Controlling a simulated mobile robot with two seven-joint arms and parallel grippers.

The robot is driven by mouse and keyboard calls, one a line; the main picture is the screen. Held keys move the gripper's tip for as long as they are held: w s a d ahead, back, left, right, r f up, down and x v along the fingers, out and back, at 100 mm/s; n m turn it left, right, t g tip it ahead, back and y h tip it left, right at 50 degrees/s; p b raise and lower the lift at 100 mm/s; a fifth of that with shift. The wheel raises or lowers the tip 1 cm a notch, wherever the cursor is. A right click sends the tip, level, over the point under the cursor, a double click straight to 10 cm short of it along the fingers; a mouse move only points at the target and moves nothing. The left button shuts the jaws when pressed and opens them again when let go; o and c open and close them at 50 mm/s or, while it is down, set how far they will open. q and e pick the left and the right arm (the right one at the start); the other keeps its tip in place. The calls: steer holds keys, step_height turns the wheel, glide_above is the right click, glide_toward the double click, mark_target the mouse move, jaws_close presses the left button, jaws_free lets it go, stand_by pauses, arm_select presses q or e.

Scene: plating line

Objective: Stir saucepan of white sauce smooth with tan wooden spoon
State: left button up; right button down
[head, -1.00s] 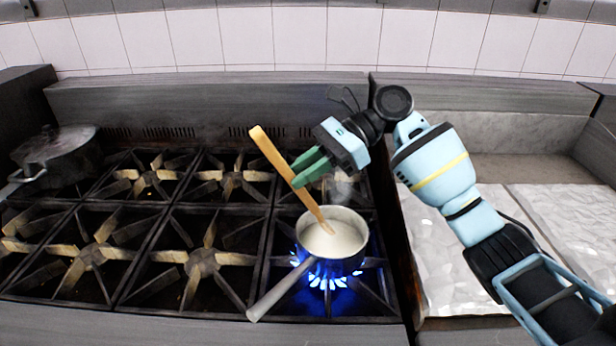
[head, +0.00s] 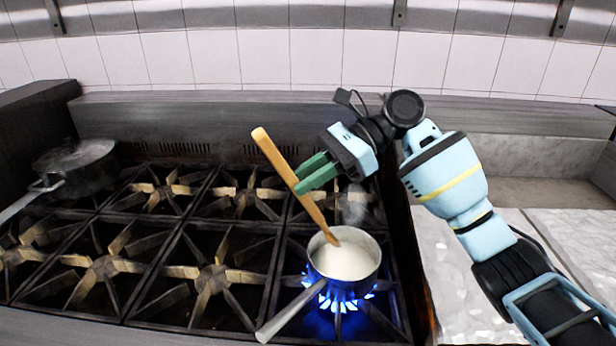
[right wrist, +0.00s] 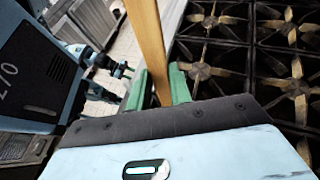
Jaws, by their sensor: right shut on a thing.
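The saucepan (head: 318,259) sits over a lit blue burner at the front right of the stove, its handle pointing to the front left. White sauce (head: 350,262) fills part of it. The tan wooden spoon (head: 278,160) leans to the upper left, its lower end in the sauce at the pan's left-back side. My right gripper (head: 305,178) has green fingers shut on the spoon's shaft, above and behind the pan. The right wrist view shows the spoon (right wrist: 147,45) between the green fingertips (right wrist: 160,85). The spoon's tip is hidden in the sauce.
Several empty burner grates (head: 210,280) lie left of the saucepan. A pale metallic surface (head: 455,270) is right of the stove. A tiled wall (head: 330,60) rises behind.

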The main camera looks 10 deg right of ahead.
steer(key=shift+r, duration=0.15)
steer(key=shift+r, duration=1.9)
